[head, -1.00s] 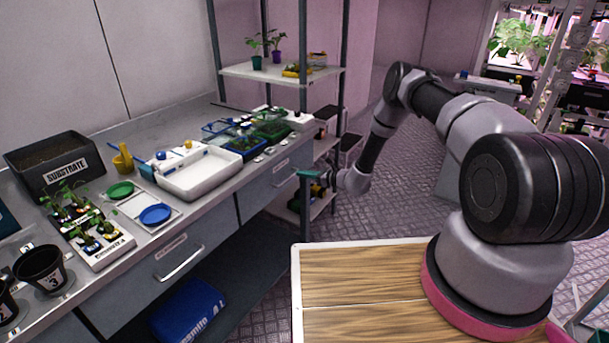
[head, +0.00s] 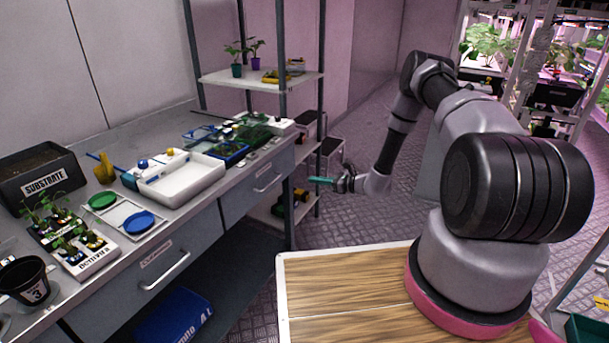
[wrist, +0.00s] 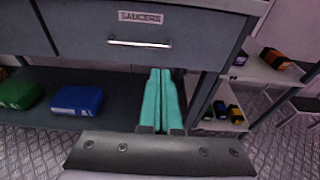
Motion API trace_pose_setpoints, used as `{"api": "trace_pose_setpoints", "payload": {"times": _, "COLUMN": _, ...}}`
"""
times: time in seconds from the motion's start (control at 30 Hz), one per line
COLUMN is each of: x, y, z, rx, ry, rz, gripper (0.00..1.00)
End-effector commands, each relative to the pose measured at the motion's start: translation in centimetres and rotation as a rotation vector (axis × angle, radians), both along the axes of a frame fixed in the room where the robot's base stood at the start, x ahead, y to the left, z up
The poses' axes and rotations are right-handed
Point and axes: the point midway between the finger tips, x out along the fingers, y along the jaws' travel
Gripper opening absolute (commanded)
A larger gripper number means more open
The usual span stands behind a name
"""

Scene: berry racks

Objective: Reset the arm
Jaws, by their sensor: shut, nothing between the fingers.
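My gripper (head: 322,181) is at the end of my arm, out over the floor beside the bench's right end in the head view. Its teal fingers also show in the wrist view (wrist: 161,98), lying side by side and shut with nothing between them. In the wrist view the fingers point at the bench front, below a closed grey drawer (wrist: 85,38) labelled SAUCERS. They appear apart from the bench in the head view.
The bench (head: 85,293) holds a white tray (head: 184,191), a green saucer (head: 103,201), a blue saucer (head: 139,222), seedlings and a black substrate box (head: 42,188). A shelf rack (head: 283,120) stands behind. A blue bag (head: 172,318) lies under the bench. Floor (head: 352,222) near my gripper is clear.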

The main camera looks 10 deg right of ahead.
Motion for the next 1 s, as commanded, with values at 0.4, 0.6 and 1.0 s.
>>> {"api": "trace_pose_setpoints", "payload": {"times": 0.4, "x": -1.3, "y": 2.1, "z": 16.8, "rx": -0.201, "ry": -0.199, "rz": 0.332, "gripper": 0.00}}
{"api": "trace_pose_setpoints", "payload": {"times": 0.6, "x": -5.0, "y": 2.8, "z": 26.0, "rx": -0.373, "ry": -0.319, "rz": 0.526, "gripper": 0.00}}
{"api": "trace_pose_setpoints", "payload": {"times": 1.0, "x": -15.6, "y": 1.4, "z": 40.0, "rx": -0.789, "ry": -0.546, "rz": 0.817, "gripper": 0.00}}
